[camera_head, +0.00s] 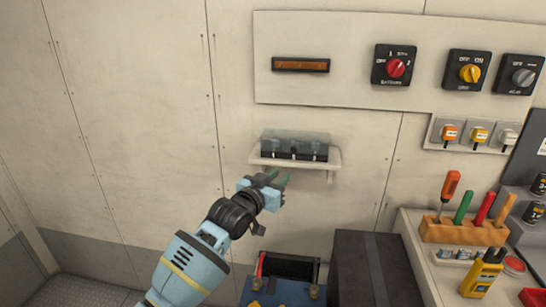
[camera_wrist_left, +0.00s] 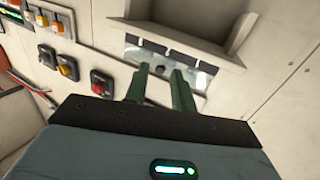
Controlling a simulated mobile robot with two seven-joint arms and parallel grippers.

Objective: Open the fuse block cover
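The fuse block (camera_head: 294,150) is a dark block with several pale fuses, on a small white wall shelf (camera_head: 334,162). A clear, see-through cover (camera_head: 296,136) lies over it and looks down; its exact edge is hard to make out. My left gripper (camera_head: 279,181) is just below and in front of the shelf, its green fingertips pointing up toward it. In the left wrist view, the two fingers (camera_wrist_left: 162,80) stand apart with nothing between them, in front of the fuse block (camera_wrist_left: 170,54), which appears upside down. My right gripper is out of view.
Above is a panel with an orange-brown bar (camera_head: 300,65) and rotary switches, including a red one (camera_head: 395,66). Small switches (camera_head: 449,132) sit to the right. Below stand a blue box (camera_head: 270,291) and a dark box (camera_head: 372,270). A counter holds a tool rack (camera_head: 462,231). The left wall is clear.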

